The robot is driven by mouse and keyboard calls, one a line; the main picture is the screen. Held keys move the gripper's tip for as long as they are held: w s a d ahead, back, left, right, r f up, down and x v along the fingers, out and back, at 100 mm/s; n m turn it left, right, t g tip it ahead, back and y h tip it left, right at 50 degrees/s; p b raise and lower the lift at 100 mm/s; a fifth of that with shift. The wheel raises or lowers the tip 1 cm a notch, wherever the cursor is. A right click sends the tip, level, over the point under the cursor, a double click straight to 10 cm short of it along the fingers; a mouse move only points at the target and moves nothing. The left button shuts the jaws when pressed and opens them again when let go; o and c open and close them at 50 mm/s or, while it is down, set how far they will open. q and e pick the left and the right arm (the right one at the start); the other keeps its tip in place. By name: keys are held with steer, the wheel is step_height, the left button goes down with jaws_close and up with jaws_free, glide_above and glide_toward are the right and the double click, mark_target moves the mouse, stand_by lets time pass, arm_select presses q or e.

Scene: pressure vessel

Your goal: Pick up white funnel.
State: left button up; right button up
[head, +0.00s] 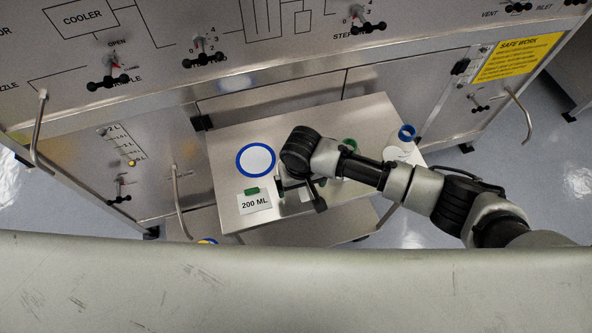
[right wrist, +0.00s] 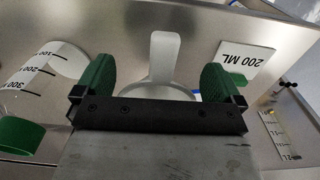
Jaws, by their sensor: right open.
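The white funnel (right wrist: 163,52) shows in the right wrist view, its pale stem pointing up the picture and its round, wider part partly hidden behind my gripper's front edge. My right gripper (right wrist: 158,85) is open, with a green-padded finger on each side of the funnel and a visible gap to the stem on both sides. I cannot tell how far above the funnel the fingers are. In the head view my right gripper (head: 300,192) is over the steel table, and the funnel is mostly hidden by it. My left gripper is not in view.
The steel table (head: 228,140) holds a blue-rimmed white disc (head: 256,160) and a 200 ML card (head: 254,203). A graduated clear vessel (right wrist: 38,75) lies left of the gripper in the wrist view. A blue-rimmed container (head: 406,132) stands at the table's right. A control panel (head: 245,70) stands behind.

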steer(key=shift+f, duration=0.1)
steer(key=shift+c, duration=0.4)
jaws_close()
